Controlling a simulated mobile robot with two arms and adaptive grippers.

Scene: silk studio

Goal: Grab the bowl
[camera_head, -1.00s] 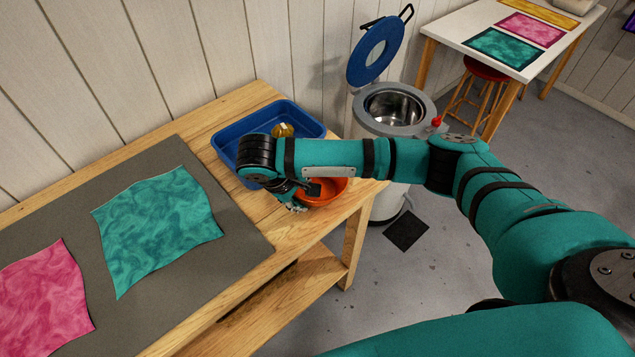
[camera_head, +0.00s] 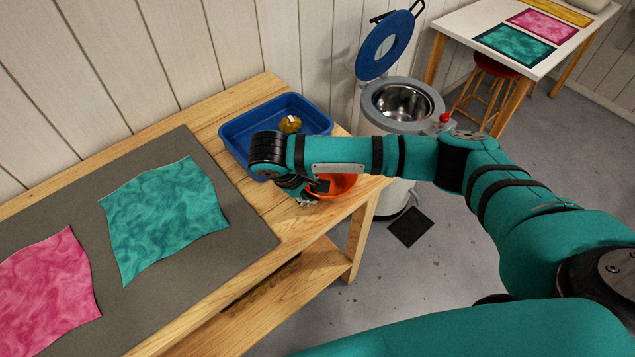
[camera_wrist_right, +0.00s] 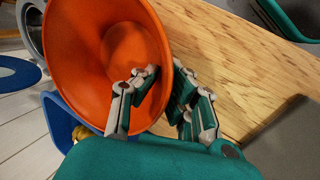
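The orange bowl (camera_head: 341,184) is at the right end of the wooden table, partly hidden behind my right wrist and fingers in the head view. In the right wrist view the bowl (camera_wrist_right: 105,60) fills the upper left, its inside facing the camera. My right gripper (camera_head: 312,191) is at the bowl's near left side. In the wrist view, the right gripper (camera_wrist_right: 168,82) has one finger over the bowl's inside and the other outside the rim, with a gap between the fingers. I cannot tell whether either finger touches it. My left gripper is not in view.
A blue tray (camera_head: 238,131) holding a small golden object (camera_head: 290,124) stands behind the bowl. A grey mat (camera_head: 200,262) with teal (camera_head: 165,215) and pink (camera_head: 48,285) cloths covers the left. A bin (camera_head: 437,104) with a raised blue lid stands beyond the table's right end.

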